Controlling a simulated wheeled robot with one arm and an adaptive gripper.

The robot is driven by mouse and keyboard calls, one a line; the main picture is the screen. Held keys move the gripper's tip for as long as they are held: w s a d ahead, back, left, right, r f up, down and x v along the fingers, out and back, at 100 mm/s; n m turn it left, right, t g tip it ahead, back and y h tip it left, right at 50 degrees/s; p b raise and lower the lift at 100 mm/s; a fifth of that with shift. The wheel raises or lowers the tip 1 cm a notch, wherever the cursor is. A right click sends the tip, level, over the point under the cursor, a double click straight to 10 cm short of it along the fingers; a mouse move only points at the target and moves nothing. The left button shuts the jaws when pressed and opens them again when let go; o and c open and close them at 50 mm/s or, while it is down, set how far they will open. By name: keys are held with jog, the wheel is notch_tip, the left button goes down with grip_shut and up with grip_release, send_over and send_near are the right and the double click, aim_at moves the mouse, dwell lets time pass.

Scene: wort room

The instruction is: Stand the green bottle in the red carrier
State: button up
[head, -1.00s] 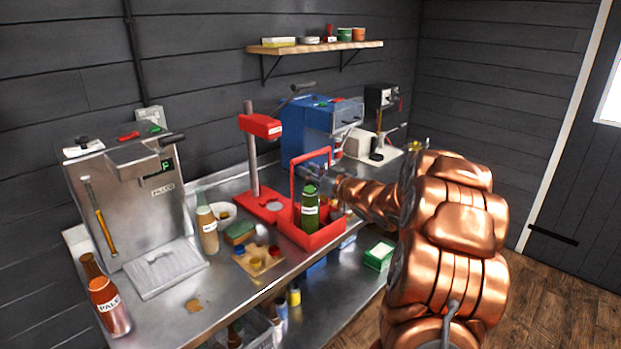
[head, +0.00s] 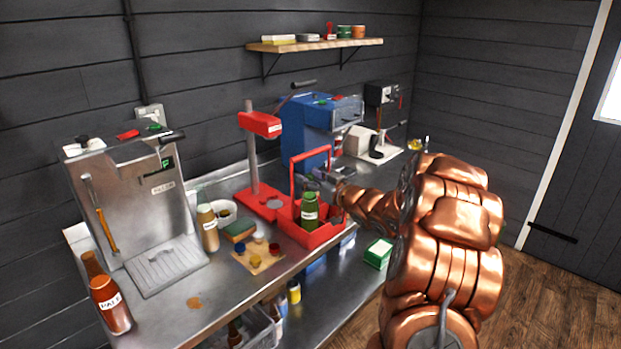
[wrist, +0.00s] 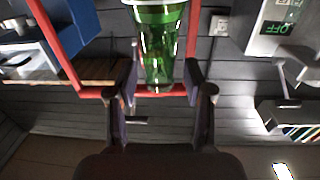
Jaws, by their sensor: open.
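The green bottle (head: 310,213), with a white label, stands upright in the red carrier (head: 325,237) on the steel bench. The carrier's walls hide its base. The carrier's tall handle rises just behind the bottle. My gripper (head: 322,182) is at the carrier's right side, near the bottle's upper part. In the wrist view, the green bottle (wrist: 160,45) shows between and beyond the spread fingers (wrist: 161,85), with gaps on both sides. The red carrier frame (wrist: 192,40) also shows around it.
A red press stand (head: 262,125) and a blue machine (head: 305,130) stand behind the carrier. A pale bottle (head: 207,228), a sponge (head: 240,230) and a board of caps (head: 258,258) are to its left. A brown bottle (head: 110,303) is at the front left.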

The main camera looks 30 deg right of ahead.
jog(key=shift+s+r, duration=0.1)
jog(key=s+d+b, duration=0.2)
jog(key=s+b, duration=0.1)
jog(key=s, duration=0.8)
jog(key=shift+s, duration=0.35)
jog(key=s+a+f+m+g+h, duration=0.4)
jog(key=s+a+f+g+h, duration=0.35)
jog(key=s+a+g, duration=0.45)
jog(key=s+a+f+n+g+y, duration=0.1)
jog(key=s+a+g+y, duration=0.1)
jog(key=s+a, duration=0.7)
jog(key=s+a+f+n+g+y, duration=0.1)
jog(key=s+a+g+y, duration=0.1)
jog(key=s+a+g, duration=0.3)
jog(key=s+a, duration=0.4)
jog(key=s, duration=0.6)
jog(key=shift+a+f+g+y, duration=0.2)
jog(key=shift+f+g+y, duration=0.1)
jog(key=shift+f+y, duration=0.05)
